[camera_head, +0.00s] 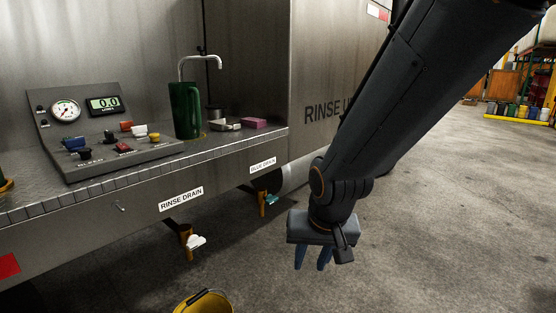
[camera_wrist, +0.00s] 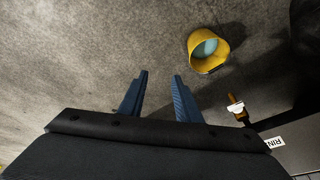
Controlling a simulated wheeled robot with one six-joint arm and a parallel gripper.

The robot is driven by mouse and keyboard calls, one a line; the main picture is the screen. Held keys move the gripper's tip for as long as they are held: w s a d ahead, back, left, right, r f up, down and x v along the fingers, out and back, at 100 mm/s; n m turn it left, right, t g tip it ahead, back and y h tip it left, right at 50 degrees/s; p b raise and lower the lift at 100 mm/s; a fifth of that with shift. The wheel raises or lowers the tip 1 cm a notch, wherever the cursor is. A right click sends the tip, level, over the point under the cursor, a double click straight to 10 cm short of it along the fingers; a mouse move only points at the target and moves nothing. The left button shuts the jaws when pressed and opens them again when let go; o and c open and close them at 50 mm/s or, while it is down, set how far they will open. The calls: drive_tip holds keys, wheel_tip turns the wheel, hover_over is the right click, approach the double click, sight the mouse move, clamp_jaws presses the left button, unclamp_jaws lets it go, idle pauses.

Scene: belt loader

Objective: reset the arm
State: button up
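My gripper (camera_head: 313,262) hangs from my dark arm on the right side of the head view, with its blue fingers pointing down over the concrete floor. It is in front of and to the right of the metal counter. In the wrist view my gripper (camera_wrist: 159,82) shows two blue fingers set apart, with only bare floor between them. It is open and empty.
A yellow bucket (camera_head: 203,302) with bluish contents (camera_wrist: 206,48) stands on the floor. The rinse drain (camera_head: 190,241) and blue drain (camera_head: 265,200) valves stick out below the counter (camera_head: 225,165). A green jug (camera_head: 185,112) and control panel (camera_head: 105,135) sit on it. Floor at right is clear.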

drive_tip(key=s+d+r+n+g, duration=0.1)
drive_tip(key=s+d+r+g, duration=0.1)
drive_tip(key=s, duration=0.6)
drive_tip(key=s+d+r+n+g, duration=0.2)
drive_tip(key=s, duration=0.5)
drive_tip(key=d+r+m+h+p, duration=0.1)
drive_tip(key=d+r+p, duration=0.7)
drive_tip(key=p, duration=0.8)
drive_tip(key=shift+m, duration=0.9)
drive_tip(key=shift+s+r, duration=0.1)
